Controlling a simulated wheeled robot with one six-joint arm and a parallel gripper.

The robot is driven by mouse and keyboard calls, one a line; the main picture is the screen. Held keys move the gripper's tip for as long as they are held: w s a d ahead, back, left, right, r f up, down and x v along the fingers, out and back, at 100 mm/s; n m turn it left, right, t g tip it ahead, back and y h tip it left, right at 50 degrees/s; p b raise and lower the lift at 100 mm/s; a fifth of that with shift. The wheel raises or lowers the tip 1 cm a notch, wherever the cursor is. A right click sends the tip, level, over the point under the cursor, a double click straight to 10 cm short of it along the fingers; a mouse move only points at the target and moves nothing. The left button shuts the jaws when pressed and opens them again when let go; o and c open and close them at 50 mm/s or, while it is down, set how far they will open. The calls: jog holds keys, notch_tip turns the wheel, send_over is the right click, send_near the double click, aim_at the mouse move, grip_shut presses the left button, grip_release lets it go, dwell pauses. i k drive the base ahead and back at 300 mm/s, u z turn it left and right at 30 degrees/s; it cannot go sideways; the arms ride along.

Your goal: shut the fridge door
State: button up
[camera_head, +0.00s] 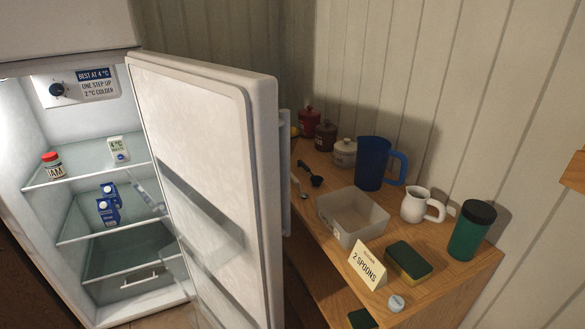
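The fridge (28,150) stands at the left with its lit inside showing. Its white door (205,140) is open, swung out to the right, with its inner face and shelf bars turned toward the view. The door's outer edge is near the wooden counter, and a grey handle (285,170) shows at that edge. I cannot tell whether the door touches the counter. My gripper is not in view.
Inside the fridge are a jam jar (53,165), blue cartons (108,205) and a drawer (140,278). The counter holds a clear tray (345,232), a blue jug (372,163), a white pitcher (415,204), a green tumbler (468,235), a sponge (408,262) and a sign (367,265).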

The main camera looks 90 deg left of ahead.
aim_at(218, 136)
jog(key=u, duration=0.65)
jog(key=i, duration=0.8)
jog(key=u, duration=1.2)
jog(key=i, duration=0.25)
jog(key=u, duration=0.25)
